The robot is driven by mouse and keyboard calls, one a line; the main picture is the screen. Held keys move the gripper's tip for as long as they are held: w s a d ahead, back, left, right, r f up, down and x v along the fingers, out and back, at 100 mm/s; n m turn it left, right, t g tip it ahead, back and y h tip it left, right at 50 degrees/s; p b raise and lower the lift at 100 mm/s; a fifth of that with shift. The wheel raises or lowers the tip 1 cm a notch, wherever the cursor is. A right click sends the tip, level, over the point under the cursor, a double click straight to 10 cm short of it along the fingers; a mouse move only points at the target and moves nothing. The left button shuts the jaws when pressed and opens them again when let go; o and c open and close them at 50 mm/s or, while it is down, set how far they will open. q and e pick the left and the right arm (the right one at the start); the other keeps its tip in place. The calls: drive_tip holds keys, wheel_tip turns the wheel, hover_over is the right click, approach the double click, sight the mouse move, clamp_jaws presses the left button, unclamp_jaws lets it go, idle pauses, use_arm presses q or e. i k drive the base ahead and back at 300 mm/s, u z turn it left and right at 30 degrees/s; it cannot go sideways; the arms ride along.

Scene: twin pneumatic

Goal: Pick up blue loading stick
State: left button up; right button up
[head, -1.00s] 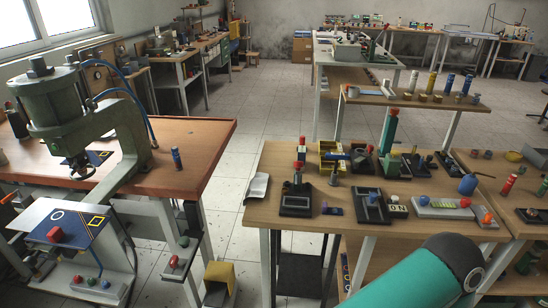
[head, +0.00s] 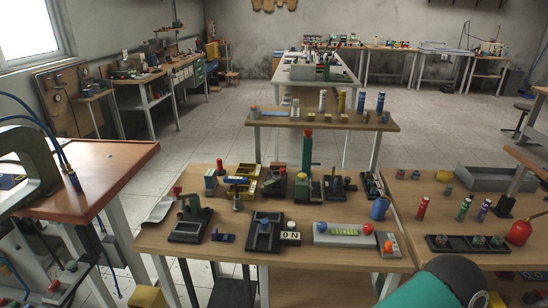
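Several upright stick-like cylinders are blue, and I cannot tell which is the loading stick. Two blue sticks, a left one (head: 361,102) and a right one (head: 380,103), stand on the narrow wooden shelf (head: 277,122) beyond the middle table. Neither gripper is in view. Only a teal part of my arm shows at the bottom right, far from all of these sticks.
The right table holds red, green and purple sticks, a grey tray (head: 495,178) and a red round-bodied object (head: 519,232). Open tiled floor (head: 215,135) lies left of the shelf.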

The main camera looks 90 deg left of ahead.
sight(73, 176)
drive_tip(key=z, duration=0.5)
drive_tip(key=i, duration=0.2)
drive_tip(key=u, duration=3.25)
drive_tip(key=i, duration=0.3)
drive_tip(key=u, duration=2.05)
drive_tip(key=k, duration=0.5)
drive_tip(key=u, duration=0.4)
drive_tip(key=i, duration=1.55)
drive_tip(key=z, duration=0.5)
